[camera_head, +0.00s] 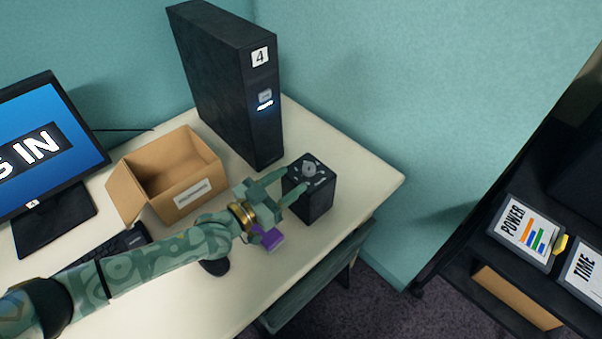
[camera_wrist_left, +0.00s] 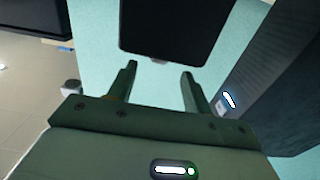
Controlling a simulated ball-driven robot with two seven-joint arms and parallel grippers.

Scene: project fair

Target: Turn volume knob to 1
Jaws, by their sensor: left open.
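A small black box (camera_head: 318,197) stands on the desk near its right corner. A round grey knob (camera_head: 309,169) sits on its top face with small light marks around it; I cannot read the setting. My left gripper (camera_head: 293,180) reaches in from the left with its fingers apart, their tips at the near left side of the box top, close to the knob. I cannot tell whether they touch it. In the left wrist view the gripper (camera_wrist_left: 160,72) is open with nothing between its fingers, and the knob cannot be made out. My right gripper is not in view.
A tall black computer tower (camera_head: 221,85) marked 4 stands behind the box. An open cardboard box (camera_head: 190,190), a monitor (camera_head: 50,140) and a keyboard (camera_head: 115,245) are left on the desk (camera_head: 365,178). A purple object (camera_head: 268,238) lies below the gripper. A dark shelf (camera_head: 480,265) stands right.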

